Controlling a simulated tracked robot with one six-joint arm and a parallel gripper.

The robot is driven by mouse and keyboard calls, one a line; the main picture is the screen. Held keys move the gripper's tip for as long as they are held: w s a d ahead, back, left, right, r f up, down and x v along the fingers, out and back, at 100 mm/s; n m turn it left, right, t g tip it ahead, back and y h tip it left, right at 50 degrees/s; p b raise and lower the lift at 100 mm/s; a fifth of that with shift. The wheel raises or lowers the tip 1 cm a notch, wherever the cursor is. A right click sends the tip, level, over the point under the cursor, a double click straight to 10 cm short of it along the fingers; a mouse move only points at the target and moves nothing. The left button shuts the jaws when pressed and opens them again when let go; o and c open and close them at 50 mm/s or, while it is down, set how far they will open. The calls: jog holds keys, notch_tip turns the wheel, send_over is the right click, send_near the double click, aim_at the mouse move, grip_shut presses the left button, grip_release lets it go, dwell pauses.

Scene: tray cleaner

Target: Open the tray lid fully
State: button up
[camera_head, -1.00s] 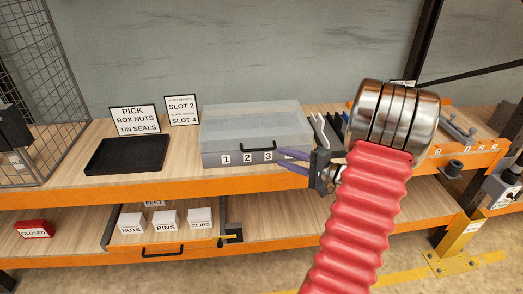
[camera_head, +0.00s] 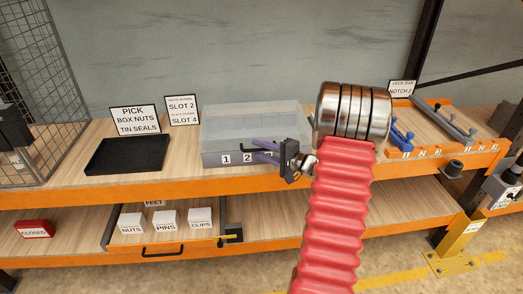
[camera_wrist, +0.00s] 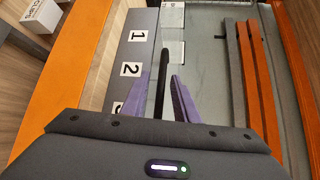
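The tray (camera_head: 215,160) is a grey box with numbered labels on its front, standing on the wooden shelf. Its translucent grey lid (camera_head: 255,113) lies flat and closed on top. A black bar handle (camera_head: 244,151) is at the lid's front, partly hidden by my gripper. My gripper (camera_head: 260,151), with purple fingers, is at the right part of the handle. In the wrist view the fingers (camera_wrist: 161,82) are apart, one on each side of the black handle (camera_wrist: 164,50), with visible gaps. The numbered front (camera_wrist: 135,50) is to the left there.
A black empty tray (camera_head: 127,155) and a sign (camera_head: 135,121) stand to the left. Another sign (camera_head: 182,110) stands beside the tray. An orange rack with blue and grey parts (camera_head: 445,125) is to the right. The wall (camera_head: 230,50) is behind.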

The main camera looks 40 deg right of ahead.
jog(key=shift+c, duration=0.7)
grip_shut()
jog(key=shift+d+f, duration=0.1)
